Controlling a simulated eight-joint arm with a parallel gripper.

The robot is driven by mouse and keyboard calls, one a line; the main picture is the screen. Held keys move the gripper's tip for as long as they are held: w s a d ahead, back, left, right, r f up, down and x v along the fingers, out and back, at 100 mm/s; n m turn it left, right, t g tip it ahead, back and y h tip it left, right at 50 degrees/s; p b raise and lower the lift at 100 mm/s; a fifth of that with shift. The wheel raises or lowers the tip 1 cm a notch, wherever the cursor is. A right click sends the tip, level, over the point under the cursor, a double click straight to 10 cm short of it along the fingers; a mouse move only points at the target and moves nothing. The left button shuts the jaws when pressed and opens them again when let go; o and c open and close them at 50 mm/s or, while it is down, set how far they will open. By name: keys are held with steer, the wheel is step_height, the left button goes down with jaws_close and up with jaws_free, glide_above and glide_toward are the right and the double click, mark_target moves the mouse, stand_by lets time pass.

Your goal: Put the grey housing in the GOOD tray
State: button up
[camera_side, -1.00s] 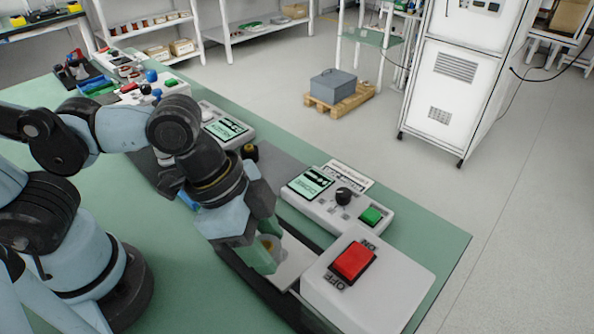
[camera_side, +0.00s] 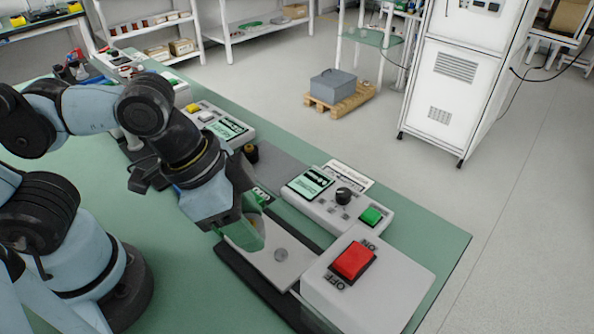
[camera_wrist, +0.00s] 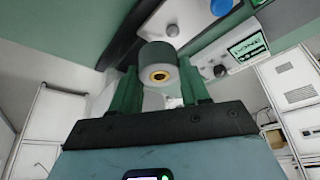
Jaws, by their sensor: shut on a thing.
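My gripper (camera_side: 250,235) has green fingers and hangs at the left end of a white plate on a black base in the side view. In the wrist view, my gripper (camera_wrist: 160,88) is shut on the grey housing (camera_wrist: 157,52), a short round body with a brass-coloured ring around a dark centre. The housing sits between the two green fingers. In the side view the fingers and wrist mostly hide it. I cannot make out a tray marked GOOD in either view.
The white plate (camera_side: 293,270) carries a small round metal disc (camera_side: 281,255). Right of it stand a white box with a red switch (camera_side: 353,261) and a tester with a knob (camera_side: 343,195) and green button (camera_side: 371,216). Another tester (camera_side: 228,127) stands farther back. Bare green bench (camera_side: 185,285) lies in front.

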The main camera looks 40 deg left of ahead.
steer(key=w+a+f+n+t+y, duration=0.1)
steer(key=w+a+f+n, duration=0.15)
steer(key=a, duration=0.55)
steer(key=w+a+f+n+y, duration=0.1)
steer(key=w+a+n, duration=0.1)
steer(key=a+n, duration=0.35)
steer(key=shift+s+a+f+m, duration=0.1)
steer(key=shift+a+f+m, duration=0.25)
steer(key=shift+f, duration=0.4)
steer(key=shift+w+a+f+m, duration=0.1)
steer(key=shift+a+f+m, duration=0.15)
steer(key=shift+f, duration=0.5)
steer(key=shift+s+a+f+m, duration=0.1)
steer(key=shift+a+f+m, duration=0.25)
steer(key=shift+f, duration=0.4)
steer(key=shift+d+f, duration=0.1)
steer(key=shift+f, duration=1.35)
steer(key=o, duration=1.2)
steer(key=shift+o, duration=0.2)
steer(key=shift+s, duration=0.1)
steer(key=shift+r, duration=0.15)
